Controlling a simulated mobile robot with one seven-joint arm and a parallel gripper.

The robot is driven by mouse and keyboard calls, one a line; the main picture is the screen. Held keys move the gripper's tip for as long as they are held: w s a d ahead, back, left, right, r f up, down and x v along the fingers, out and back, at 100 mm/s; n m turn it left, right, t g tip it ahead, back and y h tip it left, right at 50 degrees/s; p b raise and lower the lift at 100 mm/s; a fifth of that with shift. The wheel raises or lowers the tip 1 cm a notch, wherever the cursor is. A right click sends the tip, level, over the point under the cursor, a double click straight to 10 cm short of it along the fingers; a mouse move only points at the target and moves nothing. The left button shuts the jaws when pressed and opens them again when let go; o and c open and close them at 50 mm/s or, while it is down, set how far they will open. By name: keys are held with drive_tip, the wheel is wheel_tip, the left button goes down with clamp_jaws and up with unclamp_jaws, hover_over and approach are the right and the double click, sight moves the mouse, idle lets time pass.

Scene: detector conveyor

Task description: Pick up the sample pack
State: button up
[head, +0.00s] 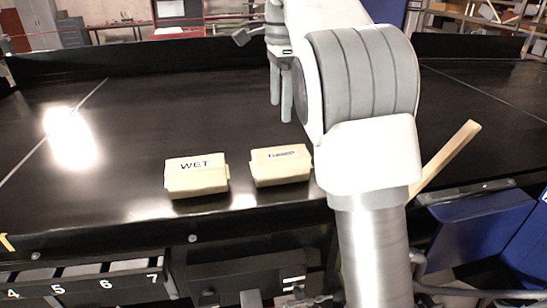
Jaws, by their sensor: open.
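Two cream packs lie on the black conveyor near its front edge. The left pack (197,180) reads "WET". The right pack (281,168) has a dark label too small to read surely. I cannot tell which one is the sample pack. My gripper (281,112) is behind and above the right pack, pointing down, apart from both packs. Its two fingers show with a narrow gap between them and nothing held. My arm covers the belt to the right of the right pack.
The black belt (140,120) is mostly clear, with a bright glare at left. A low dark wall (150,57) runs along the back. A tan slanted bar (447,155) stands right of my arm. Numbered slots (100,275) and blue bins (485,225) are below the front edge.

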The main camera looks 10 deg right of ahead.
sight(279, 152)
drive_tip(key=f+b, duration=0.1)
drive_tip(key=f, duration=1.1)
drive_tip(key=shift+w+f+b, duration=0.1)
drive_tip(key=shift+w+b, duration=0.1)
drive_tip(key=shift+b, duration=0.15)
drive_tip(key=shift+s+d+f, duration=0.1)
drive_tip(key=shift+f, duration=1.25)
drive_tip(key=shift+s+d+f, duration=0.1)
drive_tip(key=shift+f, duration=1.25)
drive_tip(key=shift+c, duration=0.3)
drive_tip(key=shift+r, duration=0.1)
clamp_jaws()
